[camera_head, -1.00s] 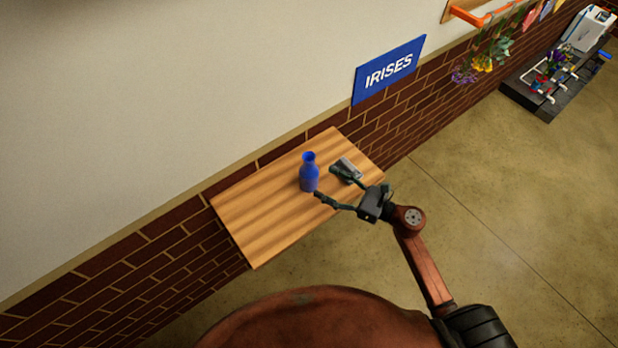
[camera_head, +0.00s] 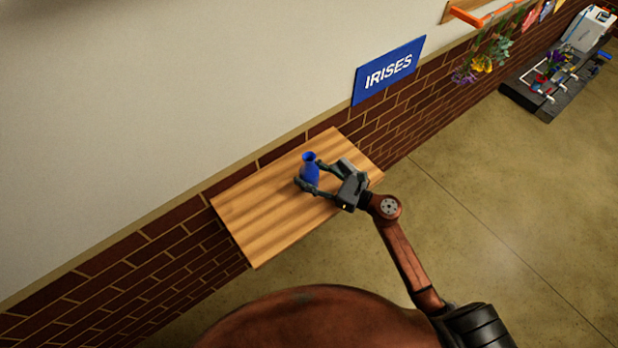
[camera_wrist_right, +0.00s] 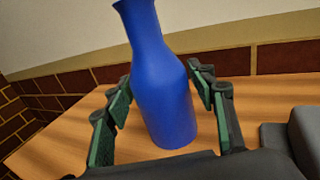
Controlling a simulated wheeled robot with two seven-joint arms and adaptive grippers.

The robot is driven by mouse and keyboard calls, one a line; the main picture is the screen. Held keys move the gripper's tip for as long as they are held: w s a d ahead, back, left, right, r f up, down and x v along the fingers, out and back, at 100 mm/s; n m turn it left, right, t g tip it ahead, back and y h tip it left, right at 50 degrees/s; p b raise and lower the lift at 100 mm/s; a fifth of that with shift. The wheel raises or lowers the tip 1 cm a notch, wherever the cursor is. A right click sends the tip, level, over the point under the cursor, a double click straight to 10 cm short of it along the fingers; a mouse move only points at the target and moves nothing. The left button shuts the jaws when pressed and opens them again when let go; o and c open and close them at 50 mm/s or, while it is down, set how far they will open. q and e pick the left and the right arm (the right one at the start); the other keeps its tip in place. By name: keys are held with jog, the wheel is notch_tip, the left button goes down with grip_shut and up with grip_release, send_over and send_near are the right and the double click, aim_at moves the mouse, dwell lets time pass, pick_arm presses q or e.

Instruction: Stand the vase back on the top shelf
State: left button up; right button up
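The blue vase (camera_head: 309,160) stands upright on the wooden shelf (camera_head: 262,222) along the wall. My right gripper (camera_head: 310,175) has one finger on each side of the vase. The fingers look spread, with narrow gaps to the vase in the right wrist view, so it seems not clamped. My left gripper is in neither view.
A grey block (camera_head: 346,164) lies on the shelf close to the right gripper; a grey shape also shows at right in the wrist view (camera_wrist_right: 303,138). The shelf's left part is bare. A blue IRISES sign (camera_head: 389,71) hangs on the wall above. Hanging flowers are farther right.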

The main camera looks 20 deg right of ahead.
grip_shut()
dwell(0.4)
jog(key=shift+r, duration=0.1)
